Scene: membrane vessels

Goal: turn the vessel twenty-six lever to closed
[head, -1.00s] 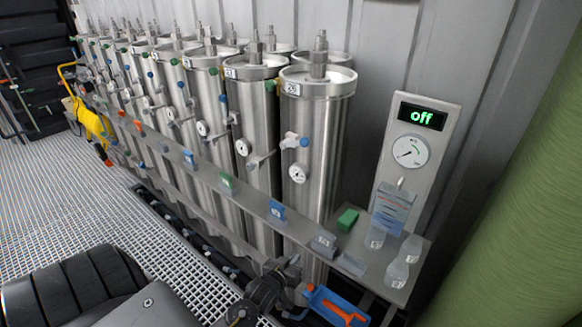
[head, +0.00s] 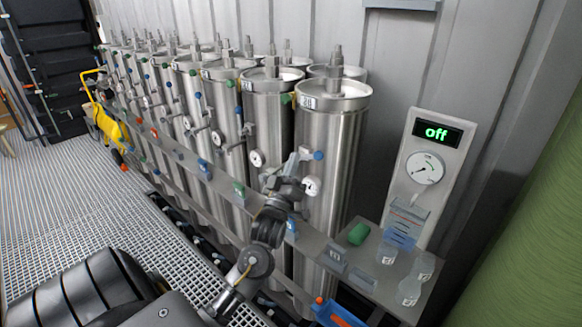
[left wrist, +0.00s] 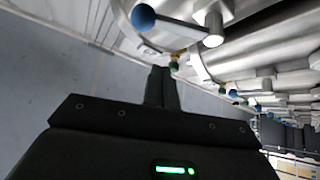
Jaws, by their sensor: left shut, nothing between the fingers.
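The nearest steel vessel (head: 330,130) carries a label (head: 308,102) that seems to read 26. Its valve with a blue knob (head: 318,155) sits on the front, above a round gauge (head: 312,186). My left gripper (head: 293,160) is at the valve's left side, shut and empty, and partly covers that area. In the left wrist view its closed fingers (left wrist: 161,85) point toward a blue knob (left wrist: 143,17) and a pale valve stub (left wrist: 213,30), apart from both in the picture. I cannot tell the lever's setting. My right gripper is not in view.
Similar vessels stand in a row to the left. A ledge in front holds a green block (head: 358,234), a clear holder (head: 403,222) and small bottles (head: 409,291). A panel (head: 436,132) reads "off". A green curved surface (head: 530,200) bounds the right.

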